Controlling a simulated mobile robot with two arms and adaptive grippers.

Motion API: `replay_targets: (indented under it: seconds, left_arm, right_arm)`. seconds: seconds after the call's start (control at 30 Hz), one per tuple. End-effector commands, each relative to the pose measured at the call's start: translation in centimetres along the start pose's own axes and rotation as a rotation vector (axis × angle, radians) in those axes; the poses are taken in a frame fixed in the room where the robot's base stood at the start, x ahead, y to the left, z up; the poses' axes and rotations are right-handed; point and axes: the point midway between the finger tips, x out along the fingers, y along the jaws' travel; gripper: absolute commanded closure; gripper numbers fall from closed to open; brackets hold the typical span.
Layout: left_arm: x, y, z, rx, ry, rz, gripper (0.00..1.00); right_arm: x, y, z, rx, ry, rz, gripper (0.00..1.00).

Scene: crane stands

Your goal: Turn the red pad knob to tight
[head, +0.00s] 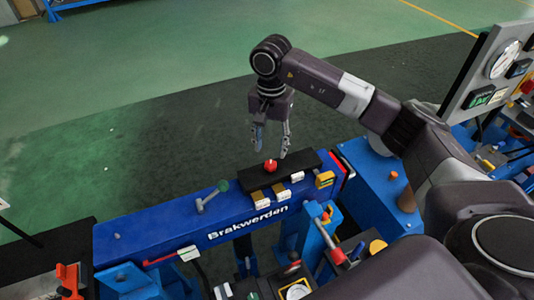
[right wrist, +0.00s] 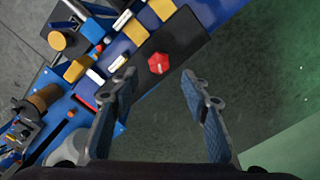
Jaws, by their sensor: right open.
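The red pad knob (head: 270,166) sits on a black pad on top of the blue beam marked "Brakwerden". In the right wrist view the red knob (right wrist: 158,63) has a faceted red top and lies just beyond the gap between my fingers. My right gripper (head: 272,150) points down, open and empty, behind the knob in the head view. Its two fingers (right wrist: 158,88) are spread wide in the right wrist view, and neither appears to touch the knob. The exact height above the pad is hard to tell. My left gripper is not in view.
A lever with a green knob (head: 222,186) stands left on the blue beam (head: 150,228). Yellow and white blocks (head: 280,190) lie in front of the red knob. A brown cone (head: 406,200) stands on the right. Open floor (head: 130,110) lies behind the beam.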

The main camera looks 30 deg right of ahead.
Motion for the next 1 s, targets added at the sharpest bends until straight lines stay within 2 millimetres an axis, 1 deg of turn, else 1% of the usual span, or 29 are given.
replay_targets:
  seconds: [0.03, 0.2, 0.3, 0.37, 0.43, 0.63, 0.73, 1.0]
  left_arm:
    - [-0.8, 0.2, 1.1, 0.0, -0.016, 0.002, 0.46]
    - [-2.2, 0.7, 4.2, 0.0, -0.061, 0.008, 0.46]
    - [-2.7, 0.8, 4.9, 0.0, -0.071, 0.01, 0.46]
    - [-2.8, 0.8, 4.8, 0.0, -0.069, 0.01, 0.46]
    - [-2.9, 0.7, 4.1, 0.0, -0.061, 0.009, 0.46]
    - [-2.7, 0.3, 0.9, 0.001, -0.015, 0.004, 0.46]
    - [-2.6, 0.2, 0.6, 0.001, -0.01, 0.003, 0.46]
    - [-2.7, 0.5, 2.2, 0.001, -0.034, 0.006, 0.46]
  right_arm:
    - [0.6, 0.1, 0.2, 0.0, -0.005, 0.004, 0.57]
    - [3.4, 0.1, 0.2, 0.0, -0.004, 0.003, 0.57]
    - [4.7, 0.0, 0.2, 0.0, -0.004, 0.0, 0.57]
    - [5.3, -0.1, 0.2, 0.0, -0.004, -0.001, 0.57]
    - [5.8, 0.0, 0.1, -0.001, -0.002, -0.001, 0.57]
    - [6.2, -0.1, 0.1, -0.001, 0.0, -0.003, 0.57]
    - [6.2, -0.1, 0.1, -0.001, -0.001, -0.003, 0.57]
    - [6.2, -0.1, 0.1, -0.001, -0.001, -0.003, 0.87]
